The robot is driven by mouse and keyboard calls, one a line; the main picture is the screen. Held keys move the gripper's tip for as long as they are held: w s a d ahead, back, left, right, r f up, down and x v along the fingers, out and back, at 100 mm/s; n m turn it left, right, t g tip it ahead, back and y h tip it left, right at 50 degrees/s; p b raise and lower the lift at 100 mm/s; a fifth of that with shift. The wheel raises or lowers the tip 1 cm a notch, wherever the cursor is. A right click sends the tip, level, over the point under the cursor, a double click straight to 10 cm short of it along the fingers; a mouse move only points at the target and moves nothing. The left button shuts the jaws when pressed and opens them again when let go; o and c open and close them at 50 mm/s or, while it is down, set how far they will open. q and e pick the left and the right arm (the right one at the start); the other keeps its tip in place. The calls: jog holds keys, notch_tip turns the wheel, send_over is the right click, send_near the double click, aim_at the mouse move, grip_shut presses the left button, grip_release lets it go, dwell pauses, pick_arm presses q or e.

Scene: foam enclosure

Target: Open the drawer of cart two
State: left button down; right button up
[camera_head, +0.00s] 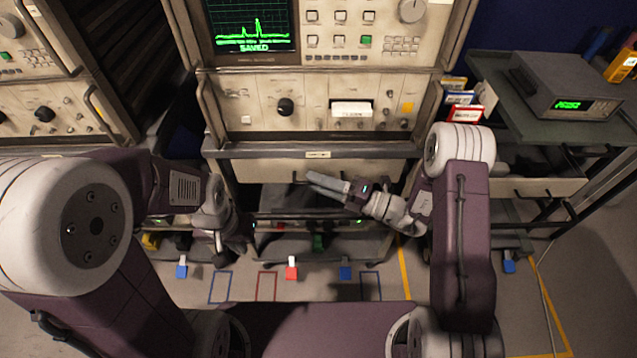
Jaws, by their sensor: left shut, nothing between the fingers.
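The middle cart has a pale drawer front (270,170) below a dark top edge with a small label. A small dark handle (299,177) shows on this front. I cannot read which cart is number two. My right gripper (312,182) lies in front of the drawer, its fingers pointing left close to the handle. I cannot tell whether they touch it or how far apart they are. My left gripper (222,258) hangs low at the left of this cart, pointing down, shut and empty, and partly in shadow.
The middle cart carries an instrument (310,105) with a green screen. Another cart (530,125) at the right holds a grey device (565,88) and has a pale drawer. More instruments (50,105) stand at the left. Colored blocks (291,268) and taped outlines lie in front.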

grip_shut()
dwell(1.4)
